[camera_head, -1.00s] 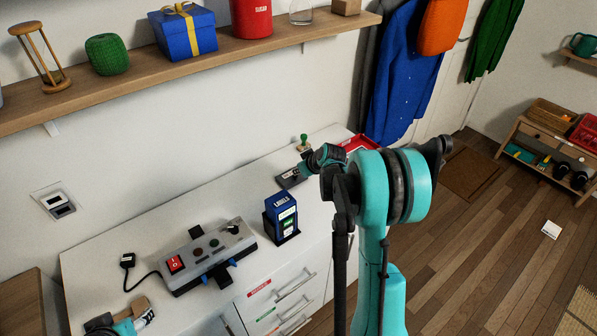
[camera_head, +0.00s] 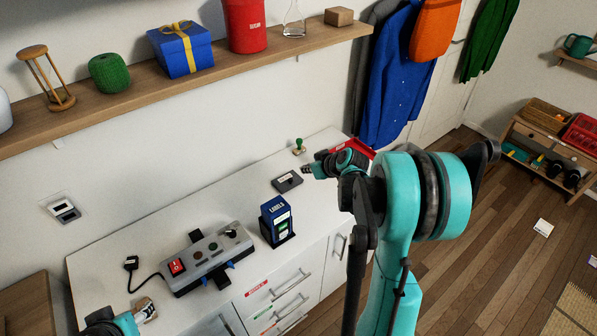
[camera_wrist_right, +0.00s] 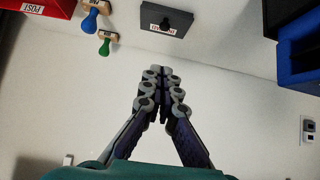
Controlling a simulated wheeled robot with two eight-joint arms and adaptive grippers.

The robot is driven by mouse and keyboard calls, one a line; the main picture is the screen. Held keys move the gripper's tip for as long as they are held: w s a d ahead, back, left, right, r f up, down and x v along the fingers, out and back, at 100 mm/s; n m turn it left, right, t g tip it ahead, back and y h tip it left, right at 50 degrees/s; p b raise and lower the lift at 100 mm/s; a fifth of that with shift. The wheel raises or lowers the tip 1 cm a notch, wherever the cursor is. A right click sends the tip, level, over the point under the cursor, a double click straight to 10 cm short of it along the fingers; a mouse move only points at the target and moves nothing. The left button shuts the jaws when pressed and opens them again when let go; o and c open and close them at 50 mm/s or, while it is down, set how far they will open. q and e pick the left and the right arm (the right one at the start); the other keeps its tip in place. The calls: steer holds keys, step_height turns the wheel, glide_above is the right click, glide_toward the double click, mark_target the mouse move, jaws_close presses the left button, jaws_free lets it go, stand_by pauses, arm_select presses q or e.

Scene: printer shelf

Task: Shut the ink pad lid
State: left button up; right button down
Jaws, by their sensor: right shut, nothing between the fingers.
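The ink pad (camera_head: 287,181) is a flat dark grey box on the white cabinet top. Its lid looks flat and shut, with a white label and a small black knob in the right wrist view (camera_wrist_right: 168,20). My right gripper (camera_head: 307,169) is just right of and above the pad in the head view, apart from it. In the wrist view its fingertips (camera_wrist_right: 157,72) are together and empty. My left gripper (camera_head: 132,318) is only partly in view at the bottom left, and its fingers cannot be made out.
A blue label box (camera_head: 277,220) stands in front of the pad. A green-handled stamp (camera_head: 299,147) and a red tray (camera_head: 352,146) are behind it. The wrist view also shows a blue-handled stamp (camera_wrist_right: 90,20). A grey switch box (camera_head: 206,257) sits further left.

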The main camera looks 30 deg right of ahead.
steer(key=b, duration=0.3)
glide_above(291, 180)
steer(key=s, duration=0.2)
step_height(291, 180, down, 7)
steer(key=f, duration=0.1)
steer(key=f+b, duration=0.1)
steer(key=f, duration=0.1)
steer(key=shift+w+d+b, duration=0.1)
steer(key=shift+w+b, duration=0.1)
steer(key=shift+b, duration=0.1)
steer(key=shift+f, duration=0.3)
steer(key=shift+s+f+b, duration=0.15)
steer(key=shift+f+b, duration=0.45)
steer(key=shift+b, duration=0.05)
steer(key=shift+s, duration=0.1)
steer(key=shift+r, duration=0.2)
